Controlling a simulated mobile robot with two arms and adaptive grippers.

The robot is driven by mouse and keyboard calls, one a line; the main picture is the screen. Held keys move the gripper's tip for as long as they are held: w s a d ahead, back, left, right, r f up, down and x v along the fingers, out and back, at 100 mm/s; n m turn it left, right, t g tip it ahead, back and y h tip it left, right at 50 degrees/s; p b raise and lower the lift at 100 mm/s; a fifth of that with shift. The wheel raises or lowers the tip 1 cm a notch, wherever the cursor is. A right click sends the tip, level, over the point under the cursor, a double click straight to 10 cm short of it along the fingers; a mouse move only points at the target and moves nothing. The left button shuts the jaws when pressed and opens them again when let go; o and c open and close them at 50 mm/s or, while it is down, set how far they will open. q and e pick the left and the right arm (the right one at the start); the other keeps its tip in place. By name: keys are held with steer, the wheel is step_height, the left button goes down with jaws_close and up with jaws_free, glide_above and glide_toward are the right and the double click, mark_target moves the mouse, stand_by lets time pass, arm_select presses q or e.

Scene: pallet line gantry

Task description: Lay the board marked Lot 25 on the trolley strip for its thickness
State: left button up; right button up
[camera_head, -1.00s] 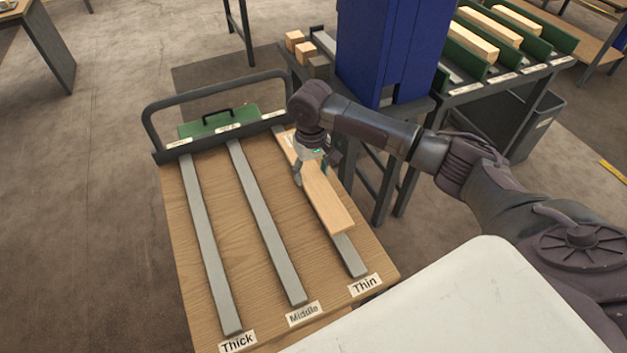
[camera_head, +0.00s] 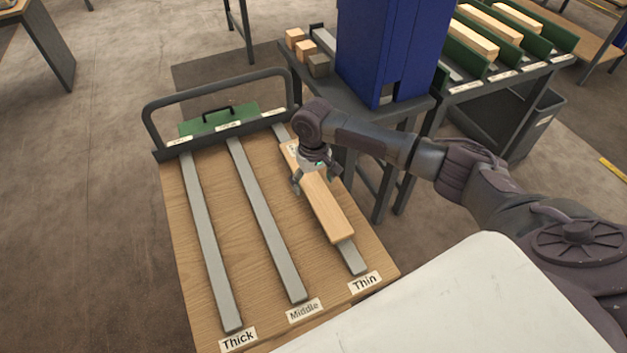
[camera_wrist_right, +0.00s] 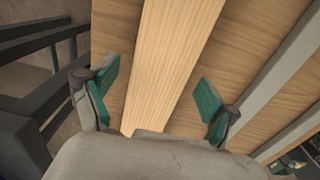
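A pale wooden board (camera_head: 328,208) lies lengthwise along the strip labelled Thin (camera_head: 351,259) on the trolley (camera_head: 240,200). A small label shows at its far end but is too small to read, so I cannot confirm Lot 25. My right gripper (camera_head: 314,182) is over the far half of the board. In the right wrist view its two green-padded fingers (camera_wrist_right: 160,92) stand apart, with gaps on both sides of the board (camera_wrist_right: 170,60), so it is open. The Middle strip (camera_head: 266,218) and the Thick strip (camera_head: 209,240) are bare. My left gripper is out of view.
A green case (camera_head: 218,120) sits behind the trolley's far edge, by the handle rail (camera_head: 215,88). A blue machine (camera_head: 390,50) and a bench with small blocks (camera_head: 318,65) stand behind my right arm. Green racks (camera_head: 480,50) hold more boards at the back right.

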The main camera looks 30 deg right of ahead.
mark_target(314, 185)
steer(key=shift+r, duration=0.15)
step_height(314, 185, up, 12)
stand_by(0.5)
stand_by(0.5)
